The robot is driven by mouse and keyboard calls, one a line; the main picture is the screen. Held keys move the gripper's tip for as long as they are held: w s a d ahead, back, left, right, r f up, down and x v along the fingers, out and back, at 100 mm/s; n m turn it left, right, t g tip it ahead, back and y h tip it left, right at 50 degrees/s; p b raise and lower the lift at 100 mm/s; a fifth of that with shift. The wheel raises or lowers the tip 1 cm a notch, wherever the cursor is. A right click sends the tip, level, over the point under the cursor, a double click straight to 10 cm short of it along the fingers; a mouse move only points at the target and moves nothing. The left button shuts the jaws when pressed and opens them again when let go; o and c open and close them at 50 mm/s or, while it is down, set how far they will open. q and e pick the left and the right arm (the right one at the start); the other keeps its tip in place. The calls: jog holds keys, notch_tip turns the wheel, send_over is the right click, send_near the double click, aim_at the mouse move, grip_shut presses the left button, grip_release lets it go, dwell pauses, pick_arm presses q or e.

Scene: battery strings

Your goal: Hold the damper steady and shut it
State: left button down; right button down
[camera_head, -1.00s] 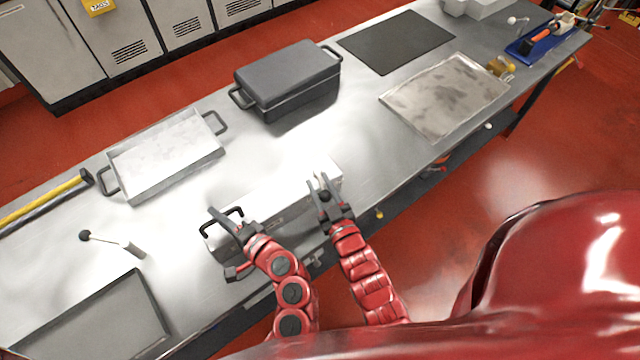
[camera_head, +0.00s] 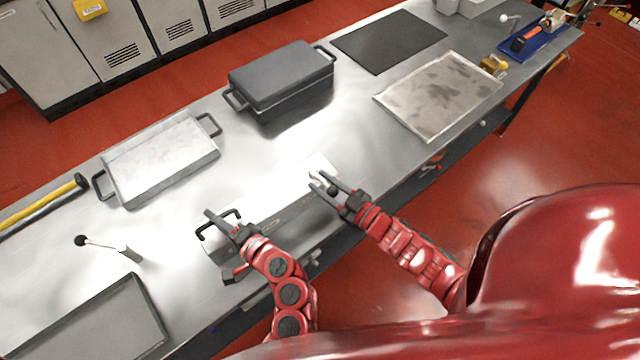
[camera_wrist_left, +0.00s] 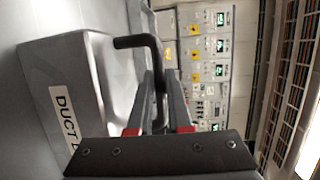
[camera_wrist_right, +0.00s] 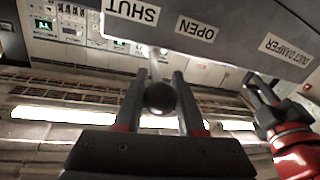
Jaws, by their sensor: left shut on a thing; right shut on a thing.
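The duct damper is a long grey box (camera_head: 285,212) at the table's near edge. Its labels SHUT (camera_wrist_right: 132,12), OPEN (camera_wrist_right: 197,28) and DUCT DAMPER (camera_wrist_right: 287,51) show in the right wrist view. My left gripper (camera_head: 222,222) is shut on the black bar handle (camera_wrist_left: 152,60) at the box's left end. My right gripper (camera_head: 325,187) is shut on the black ball knob (camera_wrist_right: 160,97) of the damper's lever. The pale lever rod (camera_wrist_right: 155,65) rises towards the face near the SHUT label; its root is partly hidden.
A stained metal sheet (camera_head: 438,95) lies right. A small black-knobbed lever (camera_head: 100,243) and a grey tray (camera_head: 95,320) are at left. Bare steel lies between.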

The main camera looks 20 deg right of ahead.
jog(key=d+n+g+y, duration=0.1)
jog(key=g+y, duration=0.1)
jog(key=w+n+g+y, duration=0.1)
jog(key=n+g, duration=0.1)
jog(key=d+n+g+y, duration=0.1)
jog(key=n+y, duration=0.1)
jog(key=shift+w+d+g+y, duration=0.3)
jog(key=shift+g, duration=0.1)
jog(key=shift+n, duration=0.3)
jog(key=shift+s+g, duration=0.1)
jog(key=shift+g, duration=0.3)
jog(key=c, duration=0.5)
grip_release()
jog(key=shift+a, duration=0.1)
